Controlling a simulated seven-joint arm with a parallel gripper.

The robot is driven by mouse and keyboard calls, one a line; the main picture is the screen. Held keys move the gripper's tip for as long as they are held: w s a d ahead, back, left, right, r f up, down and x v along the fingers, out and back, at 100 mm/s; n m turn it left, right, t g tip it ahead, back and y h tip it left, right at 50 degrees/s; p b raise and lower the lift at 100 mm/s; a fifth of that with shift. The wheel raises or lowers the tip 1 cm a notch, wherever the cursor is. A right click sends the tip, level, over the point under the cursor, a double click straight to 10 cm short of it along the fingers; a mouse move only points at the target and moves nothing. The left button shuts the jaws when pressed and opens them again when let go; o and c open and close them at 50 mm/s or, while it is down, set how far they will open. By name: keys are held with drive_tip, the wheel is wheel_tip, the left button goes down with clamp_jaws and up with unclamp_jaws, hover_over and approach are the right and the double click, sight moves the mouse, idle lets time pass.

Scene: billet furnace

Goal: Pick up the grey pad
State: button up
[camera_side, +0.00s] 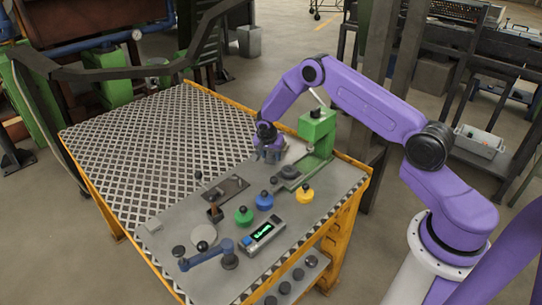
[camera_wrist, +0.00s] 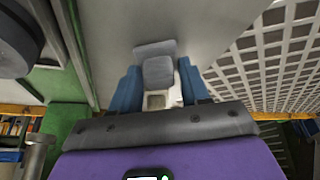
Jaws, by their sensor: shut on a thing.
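My gripper (camera_side: 268,156) is low over the back of the grey worktop, just left of the green press. In the wrist view its two blue fingers (camera_wrist: 160,90) stand on either side of a small grey pad (camera_wrist: 158,72) and are shut on it. A flat grey edge shows just beyond the pad, and a small pale block sits nearer the palm. In the side view the fingers hide the pad, and I cannot tell whether it touches the worktop.
The green press (camera_side: 317,135) stands close on the right. Green (camera_side: 243,215), blue (camera_side: 264,201) and yellow (camera_side: 305,194) knobs, a display box (camera_side: 263,236) and a blue lever (camera_side: 210,255) occupy the front. A metal grating (camera_side: 150,130) spreads to the left.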

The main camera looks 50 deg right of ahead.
drive_tip(key=shift+r, duration=0.65)
drive_tip(key=s+a+r, duration=0.3)
drive_tip(key=s+r, duration=0.8)
drive_tip(key=s, duration=0.2)
drive_tip(key=shift+s+r, duration=0.25)
drive_tip(key=shift+s, duration=0.1)
